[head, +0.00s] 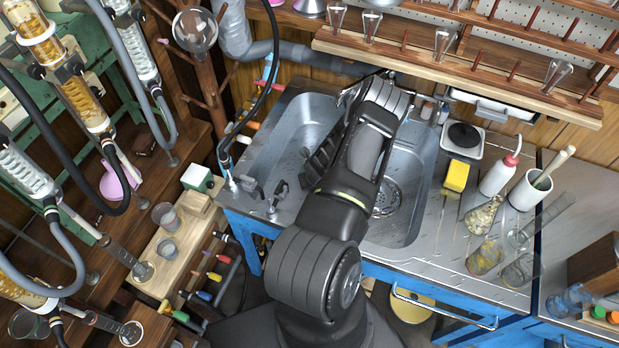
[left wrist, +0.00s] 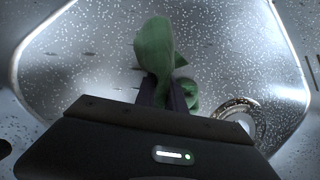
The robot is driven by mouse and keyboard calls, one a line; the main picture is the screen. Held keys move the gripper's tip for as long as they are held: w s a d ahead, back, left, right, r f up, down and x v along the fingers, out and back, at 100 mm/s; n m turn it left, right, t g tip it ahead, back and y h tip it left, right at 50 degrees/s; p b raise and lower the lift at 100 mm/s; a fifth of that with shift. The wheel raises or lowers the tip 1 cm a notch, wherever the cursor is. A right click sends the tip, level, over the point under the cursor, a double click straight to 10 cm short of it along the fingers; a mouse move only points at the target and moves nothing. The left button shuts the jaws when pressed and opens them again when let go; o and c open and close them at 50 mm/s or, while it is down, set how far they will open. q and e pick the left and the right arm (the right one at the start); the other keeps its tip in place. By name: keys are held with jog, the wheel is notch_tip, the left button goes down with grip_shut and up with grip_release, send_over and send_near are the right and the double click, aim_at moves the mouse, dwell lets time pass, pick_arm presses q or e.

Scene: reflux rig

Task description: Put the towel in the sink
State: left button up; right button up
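A green towel (left wrist: 155,48) shows in the left wrist view, between the dark fingers of my left gripper (left wrist: 162,92). The fingers are closed around it, with part of it bunched above them and a small fold beside them. Behind it is the speckled metal bottom of the sink (left wrist: 80,55), with the round drain (left wrist: 238,112) at the right. In the head view my arm reaches over the sink (head: 420,165), and the towel and fingertips are hidden behind the arm. I cannot tell whether the towel touches the sink bottom. My right gripper is not in view.
The sink's faucet handles (head: 275,193) stand at the front left rim. On the counter to the right are a yellow sponge (head: 456,176), a wash bottle (head: 498,176), a white mortar (head: 530,190) and several flasks. Glass apparatus fills the left side.

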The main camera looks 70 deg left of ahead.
pick_arm(q)
jog(key=o, duration=0.7)
jog(key=shift+w+d+r, duration=0.1)
jog(key=shift+d+r, duration=0.15)
jog(key=shift+r, duration=0.45)
jog(key=shift+v, duration=0.85)
jog(key=shift+w, duration=0.1)
jog(key=w+v, duration=0.1)
jog(key=v, duration=0.6)
jog(key=shift+w+d+r+p, duration=0.2)
jog(key=shift+d+r+p, duration=0.1)
